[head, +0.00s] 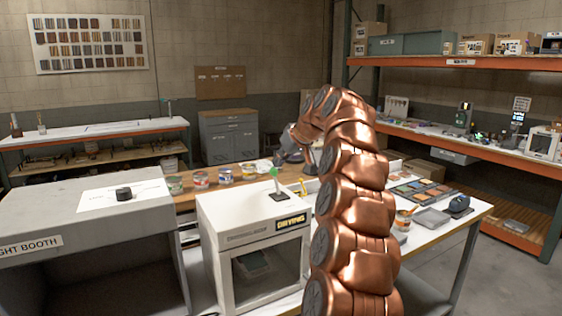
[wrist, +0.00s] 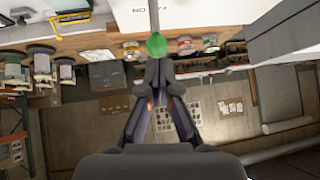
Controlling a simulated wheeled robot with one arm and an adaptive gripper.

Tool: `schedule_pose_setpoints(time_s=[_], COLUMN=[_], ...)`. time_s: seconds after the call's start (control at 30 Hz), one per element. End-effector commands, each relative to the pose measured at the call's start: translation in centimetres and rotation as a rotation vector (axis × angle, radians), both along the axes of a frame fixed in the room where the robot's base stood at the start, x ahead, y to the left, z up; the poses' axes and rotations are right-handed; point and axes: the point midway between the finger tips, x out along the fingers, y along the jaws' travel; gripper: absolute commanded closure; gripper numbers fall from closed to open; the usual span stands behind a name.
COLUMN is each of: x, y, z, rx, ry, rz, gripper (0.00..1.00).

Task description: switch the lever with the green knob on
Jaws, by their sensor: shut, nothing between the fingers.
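The lever has a green ball knob (head: 274,171) on a thin stem, rising from a small dark base on top of the white cabinet (head: 243,215). In the wrist view the green knob (wrist: 156,44) is just beyond my fingertips, and its pale stem runs up to the picture's top edge. My gripper (wrist: 158,66) is shut and empty, with its tips very close to the knob. I cannot tell whether they touch it. In the head view my gripper (head: 287,151) is small and dark, behind and just right of the knob.
Several paint cans (head: 200,179) stand on the wooden surface behind the cabinet. A grey light booth (head: 80,228) is at the left, with a small black object (head: 124,193) on top.

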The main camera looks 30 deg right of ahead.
Motion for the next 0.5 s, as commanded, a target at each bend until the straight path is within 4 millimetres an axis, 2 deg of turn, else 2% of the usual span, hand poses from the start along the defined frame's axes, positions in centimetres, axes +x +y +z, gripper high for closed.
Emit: schedule_pose_setpoints(time_s=[0.2, 0.5], x=[-0.03, -0.06], y=[-0.12, -0.20], z=[1.00, 1.01], rx=[0.000, 0.000], ry=[0.000, 0.000], rz=[-0.001, -0.003], gripper=[1.00, 1.00])
